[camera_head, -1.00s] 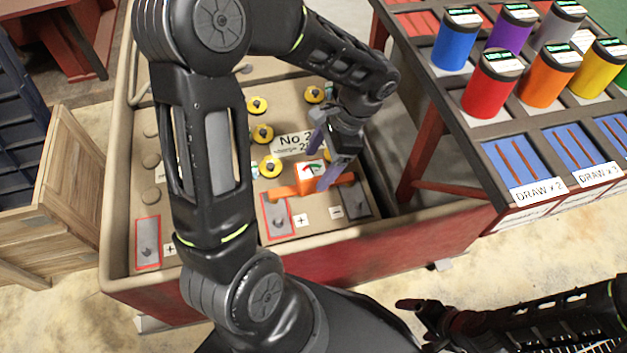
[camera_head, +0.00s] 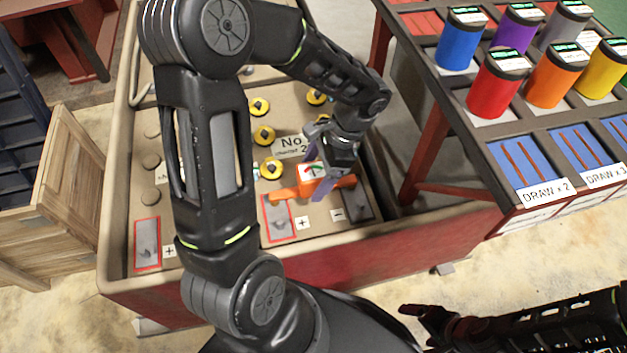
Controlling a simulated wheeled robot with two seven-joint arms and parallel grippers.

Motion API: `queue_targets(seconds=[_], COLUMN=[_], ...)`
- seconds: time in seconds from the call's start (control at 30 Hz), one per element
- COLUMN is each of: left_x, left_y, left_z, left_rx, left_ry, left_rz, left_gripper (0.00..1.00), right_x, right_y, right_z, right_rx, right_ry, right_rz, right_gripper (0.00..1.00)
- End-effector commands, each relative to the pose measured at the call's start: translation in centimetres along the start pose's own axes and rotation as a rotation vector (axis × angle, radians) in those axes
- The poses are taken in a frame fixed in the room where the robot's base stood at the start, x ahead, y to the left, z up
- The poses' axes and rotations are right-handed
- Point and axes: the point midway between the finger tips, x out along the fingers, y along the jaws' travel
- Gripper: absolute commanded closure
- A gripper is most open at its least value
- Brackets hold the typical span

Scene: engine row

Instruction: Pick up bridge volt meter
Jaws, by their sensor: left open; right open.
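The bridge volt meter (camera_head: 309,186) is an orange bar-shaped device with a small dial on its middle. It lies across the plus and minus plates at the front right of the beige panel (camera_head: 205,261). My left gripper (camera_head: 316,172) is open, reaching down right over the meter's middle, with its fingers at the dial block. I cannot tell whether the fingers touch it. My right gripper (camera_head: 420,322) is at the bottom right, away from the panel, open and empty.
Several yellow caps (camera_head: 270,168) and a number label (camera_head: 290,147) lie on the panel behind the meter. A rack of coloured cylinders (camera_head: 494,85) stands at the right. A wooden crate (camera_head: 62,200) stands at the left. The panel's raised rim surrounds the work area.

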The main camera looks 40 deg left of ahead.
Motion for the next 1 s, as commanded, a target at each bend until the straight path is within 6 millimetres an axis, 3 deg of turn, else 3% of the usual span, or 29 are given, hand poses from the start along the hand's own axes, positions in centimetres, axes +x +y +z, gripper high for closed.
queue_targets(seconds=[0.1, 0.27, 0.87, 1.0], left_x=[2.4, 3.9, 3.9, 3.9], left_y=[0.0, -0.1, -0.1, -0.1], left_z=[-0.3, -0.2, -0.1, -0.1], left_rx=[0.000, 0.001, 0.000, 0.000], left_ry=[-0.003, -0.002, 0.000, 0.000], left_rz=[0.003, 0.002, 0.001, 0.001], left_gripper=[0.24, 0.24, 0.24, 0.33], right_x=[1.1, 1.4, 1.4, 1.4], right_y=[0.7, 0.9, 0.9, 0.9], right_z=[-0.3, -0.5, -0.5, -0.5], right_rx=[0.004, 0.007, 0.007, 0.007], right_ry=[0.007, 0.011, 0.011, 0.011], right_rz=[0.003, 0.006, 0.005, 0.005], right_gripper=[0.11, 0.11, 0.11, 0.11])
